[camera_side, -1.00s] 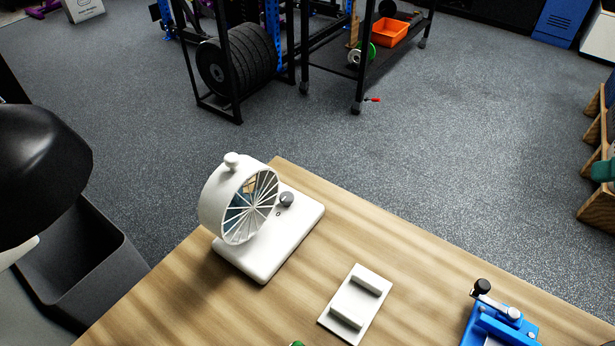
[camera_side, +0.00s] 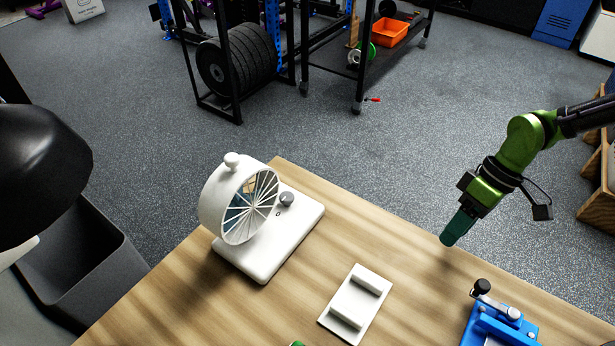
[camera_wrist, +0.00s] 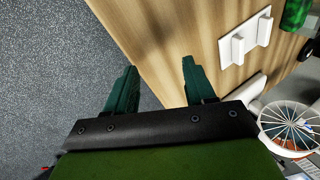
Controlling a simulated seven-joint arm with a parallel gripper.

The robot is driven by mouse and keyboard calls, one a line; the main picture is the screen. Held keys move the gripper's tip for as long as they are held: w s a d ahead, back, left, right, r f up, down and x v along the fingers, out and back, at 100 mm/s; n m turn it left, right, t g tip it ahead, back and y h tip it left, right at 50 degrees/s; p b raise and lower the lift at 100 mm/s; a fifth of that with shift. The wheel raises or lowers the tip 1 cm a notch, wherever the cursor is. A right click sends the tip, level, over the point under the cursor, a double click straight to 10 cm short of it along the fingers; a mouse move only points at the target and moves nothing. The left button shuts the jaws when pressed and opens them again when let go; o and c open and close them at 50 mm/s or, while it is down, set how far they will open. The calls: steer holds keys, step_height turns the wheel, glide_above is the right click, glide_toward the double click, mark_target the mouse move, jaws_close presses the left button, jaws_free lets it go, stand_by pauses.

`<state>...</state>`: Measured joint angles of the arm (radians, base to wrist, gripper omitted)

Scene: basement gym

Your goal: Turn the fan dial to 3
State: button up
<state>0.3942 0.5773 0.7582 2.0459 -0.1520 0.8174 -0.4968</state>
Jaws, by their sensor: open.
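The white fan (camera_side: 240,205) stands on a white base (camera_side: 290,238) at the table's far-left part in the side view. Its grey dial (camera_side: 286,199) sits on the base beside the round grille; its marks are too small to read, apart from what looks like a 0. My gripper (camera_side: 448,240) is over the table's right edge, well to the right of the fan, fingers pointing down. In the wrist view my gripper (camera_wrist: 158,80) is open and empty, its two green fingers apart. The fan (camera_wrist: 287,127) shows at the right there; I cannot make out the dial.
A white two-ridged holder (camera_side: 356,303) lies between the fan and a blue device (camera_side: 500,326) with a black knob. A green object (camera_wrist: 297,14) shows in the wrist view. A black lamp (camera_side: 40,165) hangs at left. The table (camera_side: 420,290) is bare between holder and gripper.

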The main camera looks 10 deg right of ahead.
steer(key=a+n+y, duration=0.1)
steer(key=a, duration=0.1)
steer(key=w+a+n+y, duration=0.1)
steer(key=w+a+f+n+y, duration=0.1)
steer(key=a, duration=0.1)
steer(key=shift+a+g, duration=0.35)
steer(key=shift+g, duration=0.05)
steer(key=w+a+n+y, duration=0.1)
steer(key=w+a+r+y, duration=0.1)
steer(key=w+a+r+n, duration=0.1)
steer(key=a, duration=0.1)
steer(key=shift+w+n+y, duration=0.2)
steer(key=shift+n+y, duration=0.1)
steer(key=shift+y, duration=0.1)
steer(key=w+a+r+n+t+y, duration=0.25)
steer(key=w+r+n, duration=0.25)
steer(key=w, duration=0.3)
steer(key=n, duration=0.1)
glide_toward(288, 196)
steer(key=shift+y, duration=0.35)
steer(key=x, duration=0.8)
steer(key=shift+d+f, duration=0.15)
steer(key=shift+f, duration=0.15)
steer(key=c, duration=1)
